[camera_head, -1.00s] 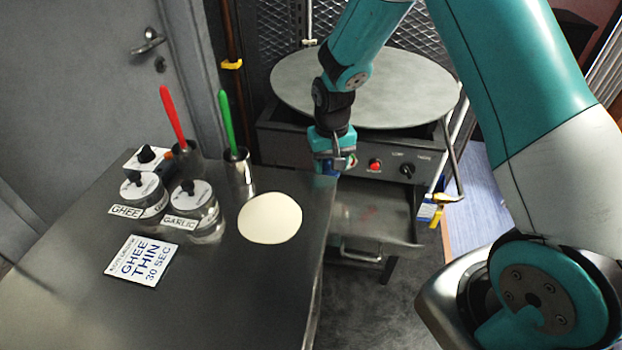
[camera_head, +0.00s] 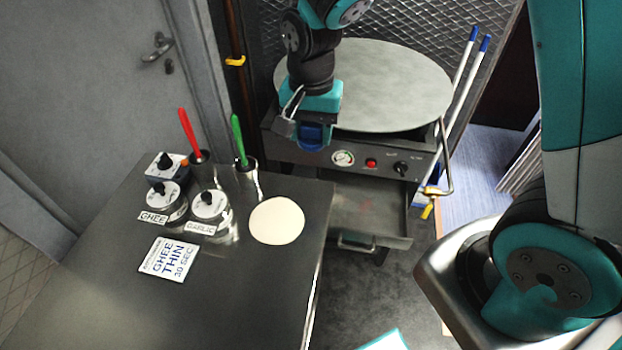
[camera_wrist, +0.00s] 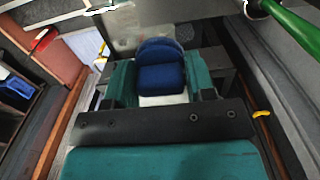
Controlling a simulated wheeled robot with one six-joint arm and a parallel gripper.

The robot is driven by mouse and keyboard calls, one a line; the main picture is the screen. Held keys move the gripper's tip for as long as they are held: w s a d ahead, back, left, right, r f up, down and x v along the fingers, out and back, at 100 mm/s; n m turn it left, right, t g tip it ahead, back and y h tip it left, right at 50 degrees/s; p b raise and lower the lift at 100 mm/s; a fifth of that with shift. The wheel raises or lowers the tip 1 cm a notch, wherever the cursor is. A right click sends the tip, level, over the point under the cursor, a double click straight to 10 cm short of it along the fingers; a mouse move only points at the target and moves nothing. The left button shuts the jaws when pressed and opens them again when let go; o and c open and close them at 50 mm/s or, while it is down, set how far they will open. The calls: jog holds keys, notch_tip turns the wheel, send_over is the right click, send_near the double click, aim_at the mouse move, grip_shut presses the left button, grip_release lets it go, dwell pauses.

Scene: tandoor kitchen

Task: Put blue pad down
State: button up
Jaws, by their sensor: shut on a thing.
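The blue pad (camera_wrist: 160,68) sits between the fingers of my gripper (camera_wrist: 163,78) in the wrist view. It looks like a rounded blue cushion with a curved top. In the head view the blue pad (camera_head: 312,134) shows under my gripper (camera_head: 311,128), held in the air beside the back right corner of the steel table (camera_head: 230,300), in front of the griddle's left side. My gripper is shut on the pad. The pad's lower part is partly hidden by the fingers.
A round griddle (camera_head: 400,90) stands behind, its front panel and open drawer (camera_head: 375,205) below. On the table are a dough disc (camera_head: 277,221), ghee jar (camera_head: 165,200), garlic jar (camera_head: 210,207), label card (camera_head: 168,260), and red (camera_head: 187,130) and green (camera_head: 238,138) handled tools in cups. The table's front is clear.

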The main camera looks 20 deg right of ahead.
aim_at(311, 192)
notch_tip(311, 192, down, 14)
jog(key=shift+f+p, duration=0.1)
jog(key=shift+p, duration=0.8)
jog(key=shift+f, duration=0.2)
jog(key=o, duration=0.8)
jog(key=shift+r, duration=0.1)
notch_tip(311, 192, up, 12)
jog(key=shift+f+b, duration=0.2)
jog(key=shift+b, duration=1)
jog(key=s+a+r+n+y, duration=0.1)
jog(key=s+r+n, duration=0.3)
jog(key=s+r, duration=0.1)
jog(key=s+a+r+n+y, duration=0.1)
jog(key=s+a+r+n, duration=0.1)
jog(key=s+r+n, duration=0.3)
jog(key=s+a+r+n+y, duration=0.1)
jog(key=s+r+n+y, duration=0.1)
jog(key=s+r+n, duration=0.3)
jog(key=shift+s+a+r, duration=0.1)
jog(key=shift+s+a, duration=0.05)
jog(key=shift+s, duration=0.75)
jog(key=shift+s+a+r, duration=0.1)
jog(key=shift+s+a, duration=0.05)
jog(key=shift+s, duration=0.7)
